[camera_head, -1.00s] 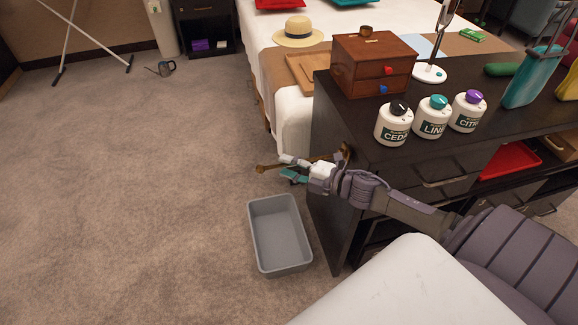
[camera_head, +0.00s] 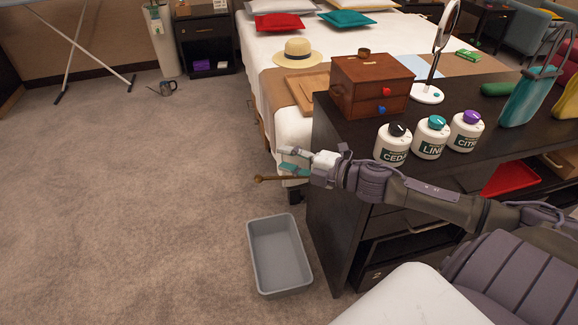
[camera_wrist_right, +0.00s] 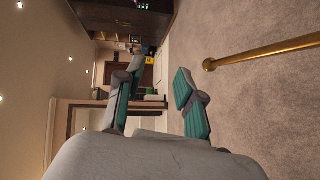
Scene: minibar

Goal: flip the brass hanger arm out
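The brass hanger arm (camera_head: 275,178) is a thin rod with a round knob at its tip. In the head view it sticks out to the left beside the dark cabinet's side; its cabinet end is hidden behind my right gripper. My right gripper (camera_head: 284,160) has its teal-padded fingers apart and empty, just above the rod in the picture. In the right wrist view the rod (camera_wrist_right: 262,51) runs in from the right edge, outside the spread fingers (camera_wrist_right: 155,92), not between them. My left gripper is not in view.
A grey bin (camera_head: 279,257) stands on the carpet below the rod. The dark cabinet (camera_head: 335,215) carries a wooden box (camera_head: 372,73) and white bottles (camera_head: 393,147) near its edge. The bed (camera_head: 293,128) is behind. Carpet to the left is open.

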